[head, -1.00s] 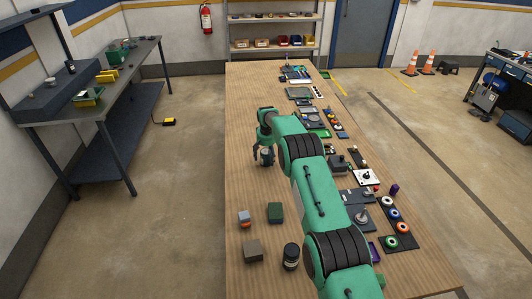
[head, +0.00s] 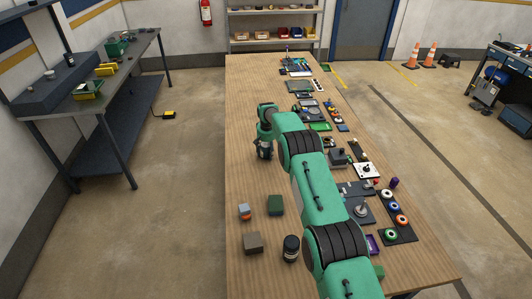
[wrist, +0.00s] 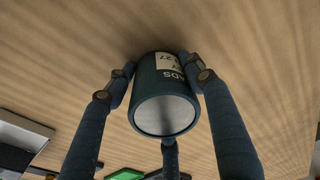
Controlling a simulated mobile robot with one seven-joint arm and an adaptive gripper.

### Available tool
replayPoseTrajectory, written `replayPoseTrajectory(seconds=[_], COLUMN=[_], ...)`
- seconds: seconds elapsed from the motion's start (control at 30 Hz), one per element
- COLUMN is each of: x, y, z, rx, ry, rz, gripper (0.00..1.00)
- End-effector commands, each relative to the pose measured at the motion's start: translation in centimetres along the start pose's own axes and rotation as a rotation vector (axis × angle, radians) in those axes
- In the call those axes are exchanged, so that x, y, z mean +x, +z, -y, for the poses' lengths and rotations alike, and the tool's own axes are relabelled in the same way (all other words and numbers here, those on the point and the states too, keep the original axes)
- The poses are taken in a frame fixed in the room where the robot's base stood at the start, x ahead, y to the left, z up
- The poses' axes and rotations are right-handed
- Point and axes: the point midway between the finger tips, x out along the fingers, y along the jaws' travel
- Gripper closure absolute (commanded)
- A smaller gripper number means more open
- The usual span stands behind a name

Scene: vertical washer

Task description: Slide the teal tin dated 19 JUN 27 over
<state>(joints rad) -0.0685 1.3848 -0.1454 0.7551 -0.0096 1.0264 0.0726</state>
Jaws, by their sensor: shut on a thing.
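The teal tin (wrist: 166,98) is in the middle of the wrist view, with its pale round end facing the camera. A white label on its side shows dark, partly hidden print; I make out "27" but not the full date. My gripper (wrist: 165,88) has its dark fingers closed around the tin, one on each side and one below in the picture. The tin is against or very close to the wooden table top. In the head view my gripper (head: 264,151) is low over the table's left half, and the tin is hard to tell from the dark fingers.
Several parts and trays line the right side. The left strip beyond my gripper is clear.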

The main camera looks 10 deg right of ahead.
Motion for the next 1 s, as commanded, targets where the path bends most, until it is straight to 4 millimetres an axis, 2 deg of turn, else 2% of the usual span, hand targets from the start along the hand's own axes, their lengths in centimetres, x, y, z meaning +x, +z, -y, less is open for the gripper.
replayPoseTrajectory(seconds=[0.5, 1.0], x=[-0.3, -0.7], y=[1.4, 5.7], z=[0.0, -0.1], rx=[0.0, 0.0], ry=[0.0, 0.0], rz=[0.002, 0.003], gripper=[0.81, 0.81])
